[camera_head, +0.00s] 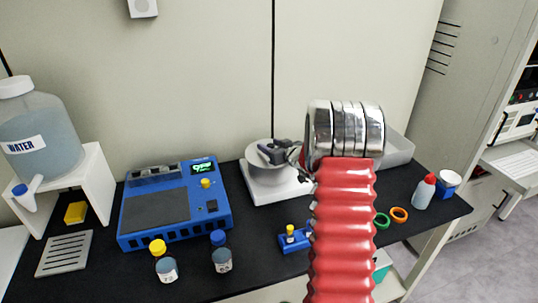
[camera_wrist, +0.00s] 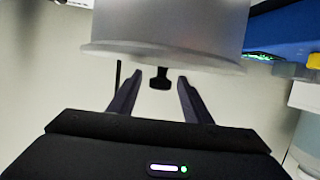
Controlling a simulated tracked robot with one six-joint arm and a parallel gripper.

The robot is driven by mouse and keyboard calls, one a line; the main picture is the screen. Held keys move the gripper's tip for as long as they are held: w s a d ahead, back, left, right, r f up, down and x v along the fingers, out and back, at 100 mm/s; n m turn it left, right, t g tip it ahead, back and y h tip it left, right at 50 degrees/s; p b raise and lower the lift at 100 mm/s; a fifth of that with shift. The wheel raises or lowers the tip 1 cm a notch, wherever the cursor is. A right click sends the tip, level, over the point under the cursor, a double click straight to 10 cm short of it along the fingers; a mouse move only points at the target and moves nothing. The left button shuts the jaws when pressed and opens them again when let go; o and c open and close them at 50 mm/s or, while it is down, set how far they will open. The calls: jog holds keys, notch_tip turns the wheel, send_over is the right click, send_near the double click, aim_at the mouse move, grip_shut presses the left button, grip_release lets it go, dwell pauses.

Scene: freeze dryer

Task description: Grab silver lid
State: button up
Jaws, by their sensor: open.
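The silver lid (camera_wrist: 165,57) shows in the wrist view as a pale grey rim on a wide grey vessel (camera_wrist: 168,25), with a small black knob (camera_wrist: 160,80) standing out from it. My gripper (camera_wrist: 159,74) is open, and its two dark fingers lie on either side of the knob, with gaps visible on both sides. In the head view, my gripper (camera_head: 272,152) is over the top of the round grey vessel (camera_head: 268,178), which stands on a white base (camera_head: 290,192). My gripper partly covers the lid there.
A blue device (camera_head: 175,205) stands left of the vessel. Bottles with yellow (camera_head: 165,265) and blue (camera_head: 221,255) caps stand in front of it. A water tank (camera_head: 38,130) is far left. A pale tray (camera_head: 397,152) is behind my arm, and a red-capped bottle (camera_head: 423,193) is at right.

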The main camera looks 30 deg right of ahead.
jog(key=shift+c, duration=0.4)
grip_shut()
dwell(0.5)
